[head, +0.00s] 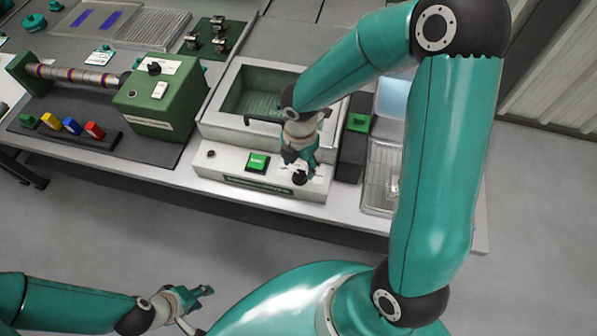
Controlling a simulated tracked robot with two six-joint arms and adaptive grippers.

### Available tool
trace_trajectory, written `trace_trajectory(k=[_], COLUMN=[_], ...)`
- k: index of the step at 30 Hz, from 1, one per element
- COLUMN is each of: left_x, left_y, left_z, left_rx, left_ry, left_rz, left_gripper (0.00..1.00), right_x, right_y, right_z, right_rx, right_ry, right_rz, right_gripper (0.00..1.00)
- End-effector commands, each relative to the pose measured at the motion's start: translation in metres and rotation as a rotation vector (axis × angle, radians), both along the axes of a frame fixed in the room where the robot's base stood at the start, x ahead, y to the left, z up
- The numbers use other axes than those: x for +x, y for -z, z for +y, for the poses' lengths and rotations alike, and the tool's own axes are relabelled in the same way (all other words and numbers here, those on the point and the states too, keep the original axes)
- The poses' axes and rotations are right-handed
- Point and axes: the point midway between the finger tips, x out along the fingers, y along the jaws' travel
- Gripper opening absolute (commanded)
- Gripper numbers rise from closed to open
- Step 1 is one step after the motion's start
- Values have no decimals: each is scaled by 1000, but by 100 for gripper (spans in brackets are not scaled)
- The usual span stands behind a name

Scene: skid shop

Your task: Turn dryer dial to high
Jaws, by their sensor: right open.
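A white machine (210,167) with a sunken basin stands at the table's front edge. Its front panel carries a green button (257,162) and a black dial (300,178) at the right. A white marking plate shows partly around the dial; the pointer setting is too small to read. My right gripper (299,168) is open and points down just over the dial, hiding part of it. I cannot tell whether its fingers touch the dial. My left gripper (200,309) is open and empty, low in front of the table.
A green box (162,98) with another black knob (154,68) and a white switch stands left, joined to a striped roller (75,75). Coloured blocks (72,126) sit in front. Floor in front is clear.

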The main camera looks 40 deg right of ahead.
Motion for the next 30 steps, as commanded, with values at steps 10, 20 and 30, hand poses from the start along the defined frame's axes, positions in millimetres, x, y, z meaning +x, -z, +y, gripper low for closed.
trace_trajectory(k=[10, 20, 30], left_x=[0, 0, 0], left_y=[7, 7, 7], left_z=[0, 0, 0], left_rx=[0, 0, 0], left_ry=[0, 0, 0], left_rz=[0, 0, 0], left_gripper=[40, 40, 40], right_x=[-1, -1, -1], right_y=[39, 40, 40], right_z=[0, 0, 0], right_rx=[1, 1, 1], right_ry=[0, 1, 1], right_rz=[1, 0, 0], right_gripper=[60, 56, 0])
